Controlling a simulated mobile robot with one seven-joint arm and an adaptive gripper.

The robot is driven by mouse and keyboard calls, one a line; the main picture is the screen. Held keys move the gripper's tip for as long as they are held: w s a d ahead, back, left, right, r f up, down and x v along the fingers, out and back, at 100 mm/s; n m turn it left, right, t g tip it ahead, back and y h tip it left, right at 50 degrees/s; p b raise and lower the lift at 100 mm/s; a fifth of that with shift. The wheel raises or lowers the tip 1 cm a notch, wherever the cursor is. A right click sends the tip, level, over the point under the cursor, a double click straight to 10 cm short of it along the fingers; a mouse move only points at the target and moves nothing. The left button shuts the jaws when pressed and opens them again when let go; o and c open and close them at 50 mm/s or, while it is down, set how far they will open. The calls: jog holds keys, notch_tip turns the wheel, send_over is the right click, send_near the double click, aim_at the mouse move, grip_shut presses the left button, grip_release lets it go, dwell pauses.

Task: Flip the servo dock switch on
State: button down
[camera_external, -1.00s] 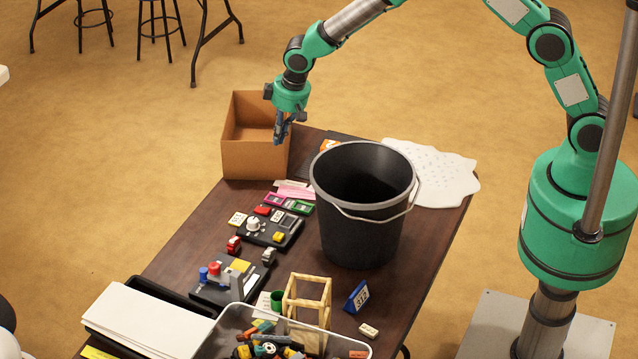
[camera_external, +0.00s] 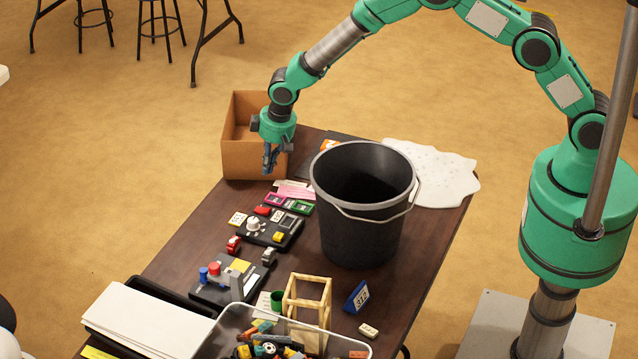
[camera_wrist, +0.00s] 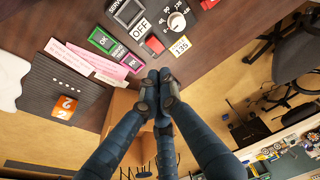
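The servo dock is a black panel (camera_external: 268,235) lying on the table left of the bucket. In the wrist view, its dark SERVO label (camera_wrist: 124,10) stands at the top beside a white plate reading OFF (camera_wrist: 139,31). A red rocker-like part (camera_wrist: 154,44) sits just below that plate; I take it for the switch, but its tilt is unclear. My gripper (camera_external: 268,170) hangs above the far-left table edge, beyond the dock and in front of the cardboard box. In the wrist view, its fingertips (camera_wrist: 158,76) are together and empty, apart from the switch.
A black bucket (camera_external: 362,220) stands close right of the dock. A cardboard box (camera_external: 250,158) is behind my gripper. Green (camera_wrist: 101,40) and pink (camera_wrist: 131,63) tags and pink paper slips (camera_wrist: 90,60) lie nearby. A white dial (camera_wrist: 177,21) is beside the switch.

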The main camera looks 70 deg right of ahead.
jog(key=shift+f, duration=0.1)
send_over(266, 210)
jog(key=x, duration=0.3)
jog(key=s+x, duration=0.1)
jog(key=x, duration=0.3)
jog(key=s+x, duration=0.1)
jog(key=x, duration=0.3)
jog(key=shift+s+f, duration=0.25)
jog(key=shift+f, duration=0.2)
jog(key=shift+s+f, duration=0.1)
jog(key=shift+f, duration=0.85)
jog(key=shift+f, duration=0.1)
jog(key=b, duration=0.1)
jog(key=f+t+b, duration=0.1)
jog(key=b, duration=0.1)
jog(key=shift+s+d, duration=0.1)
jog(key=shift+s, duration=0.1)
jog(key=shift+r, duration=0.25)
jog(key=shift+w, duration=0.1)
jog(key=shift+w+r+b, duration=0.2)
jog(key=shift+w+b, duration=0.1)
jog(key=shift+w, duration=0.4)
